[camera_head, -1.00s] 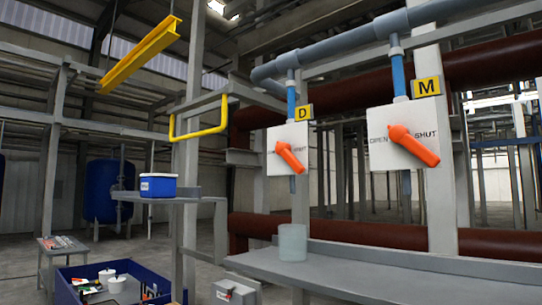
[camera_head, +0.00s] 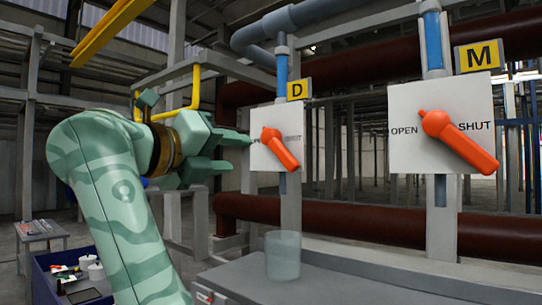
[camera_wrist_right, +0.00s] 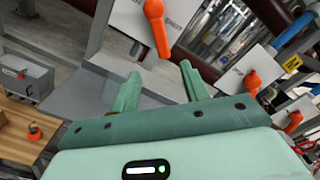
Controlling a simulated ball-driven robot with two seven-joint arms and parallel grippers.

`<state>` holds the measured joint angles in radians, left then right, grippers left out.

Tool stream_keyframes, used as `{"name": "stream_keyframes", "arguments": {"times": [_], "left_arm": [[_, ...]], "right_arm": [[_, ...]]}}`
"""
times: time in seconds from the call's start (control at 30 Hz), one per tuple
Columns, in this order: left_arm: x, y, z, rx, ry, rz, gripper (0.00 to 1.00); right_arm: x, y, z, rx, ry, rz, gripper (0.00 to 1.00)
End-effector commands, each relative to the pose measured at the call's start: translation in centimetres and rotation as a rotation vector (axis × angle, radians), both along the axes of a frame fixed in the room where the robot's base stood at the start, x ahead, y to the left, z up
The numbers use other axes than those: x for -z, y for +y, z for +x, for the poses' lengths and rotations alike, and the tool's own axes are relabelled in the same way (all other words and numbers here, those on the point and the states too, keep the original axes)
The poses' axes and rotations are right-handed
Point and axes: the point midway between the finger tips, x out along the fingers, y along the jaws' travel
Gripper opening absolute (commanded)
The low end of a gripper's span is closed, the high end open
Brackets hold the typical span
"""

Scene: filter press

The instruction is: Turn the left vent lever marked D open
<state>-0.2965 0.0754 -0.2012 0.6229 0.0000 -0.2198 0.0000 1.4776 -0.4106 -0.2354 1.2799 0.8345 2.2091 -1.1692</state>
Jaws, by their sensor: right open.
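The orange vent lever (camera_head: 280,148) under the yellow D sign (camera_head: 297,90) sits on a white plate (camera_head: 290,118) in the head view. Its handle slants down to the right, toward the SHUT side. My right gripper (camera_head: 236,154) is open and empty, left of this lever, with its upper fingertip overlapping the plate's left edge in the picture. No contact with the lever shows. In the right wrist view, the open fingers (camera_wrist_right: 160,88) point toward an orange lever (camera_wrist_right: 157,28) on a white plate, apart from it. My left gripper is out of view.
A second orange lever (camera_head: 458,140) under the M sign (camera_head: 478,56) is on the right, also slanting toward SHUT. A translucent cup (camera_head: 283,256) stands on the grey bench (camera_head: 350,285) below. A yellow rail (camera_head: 195,90) hangs behind my arm.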

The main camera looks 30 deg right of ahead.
Motion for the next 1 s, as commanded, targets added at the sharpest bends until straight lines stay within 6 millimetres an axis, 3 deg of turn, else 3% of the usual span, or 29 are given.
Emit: {"name": "stream_keyframes", "arguments": {"times": [0.17,0.63,0.8,1.0], "left_arm": [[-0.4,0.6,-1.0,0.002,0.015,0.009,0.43],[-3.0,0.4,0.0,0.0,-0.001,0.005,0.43],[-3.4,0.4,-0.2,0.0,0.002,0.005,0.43],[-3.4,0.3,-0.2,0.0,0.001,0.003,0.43]], "right_arm": [[-0.1,-2.2,0.9,0.003,0.013,-0.006,0.45],[-0.3,-12.7,5.1,0.01,0.008,-0.011,0.45],[-0.2,-14.4,5.9,0.007,0.008,-0.011,0.45],[0.0,-14.9,6.1,0.005,0.008,-0.01,0.45]]}}
